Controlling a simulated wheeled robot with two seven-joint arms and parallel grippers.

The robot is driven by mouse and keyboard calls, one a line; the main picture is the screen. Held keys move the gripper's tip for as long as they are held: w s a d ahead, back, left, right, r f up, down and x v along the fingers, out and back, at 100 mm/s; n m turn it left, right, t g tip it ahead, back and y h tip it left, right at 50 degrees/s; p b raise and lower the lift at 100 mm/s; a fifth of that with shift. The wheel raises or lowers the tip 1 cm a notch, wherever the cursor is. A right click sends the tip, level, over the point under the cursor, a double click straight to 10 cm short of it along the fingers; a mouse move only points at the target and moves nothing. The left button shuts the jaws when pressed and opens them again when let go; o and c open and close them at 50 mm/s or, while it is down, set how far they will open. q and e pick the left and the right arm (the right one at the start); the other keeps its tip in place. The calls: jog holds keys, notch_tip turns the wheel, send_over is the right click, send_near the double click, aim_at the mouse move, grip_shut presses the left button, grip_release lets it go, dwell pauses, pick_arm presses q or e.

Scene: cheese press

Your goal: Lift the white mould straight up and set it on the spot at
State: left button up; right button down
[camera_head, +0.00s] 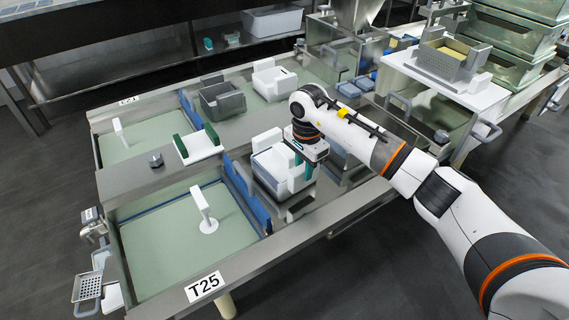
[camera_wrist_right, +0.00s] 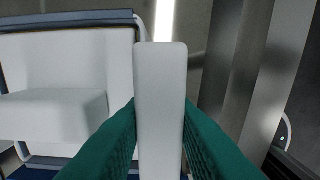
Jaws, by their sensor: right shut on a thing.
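The white mould (camera_head: 265,162) sits on the steel table near the middle of the head view, just right of a blue divider. My right gripper (camera_head: 301,172) is at its right side, with teal fingers pointing down. In the right wrist view the fingers (camera_wrist_right: 160,135) are shut on an upright white slab (camera_wrist_right: 160,75), which appears to be part of the mould. A white block (camera_wrist_right: 50,118) shows to its left. The arm and fingers hide part of the mould, and I cannot tell whether it is off the table. My left gripper is not in view.
A white piece with green sides (camera_head: 198,146), a grey mould (camera_head: 222,101) and another white mould (camera_head: 274,80) stand behind. Blue dividers (camera_head: 236,182) edge the bays.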

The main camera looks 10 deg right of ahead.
jog(key=shift+w+r, duration=0.15)
jog(key=shift+r, duration=0.15)
notch_tip(320, 180, up, 9)
jog(key=shift+f+p, duration=0.1)
jog(key=shift+p, duration=0.45)
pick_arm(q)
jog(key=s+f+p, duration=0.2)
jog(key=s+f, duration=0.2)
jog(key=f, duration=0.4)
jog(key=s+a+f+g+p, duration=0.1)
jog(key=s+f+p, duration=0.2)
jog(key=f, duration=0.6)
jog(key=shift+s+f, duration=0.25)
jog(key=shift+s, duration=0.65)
pick_arm(e)
notch_tip(320, 180, up, 8)
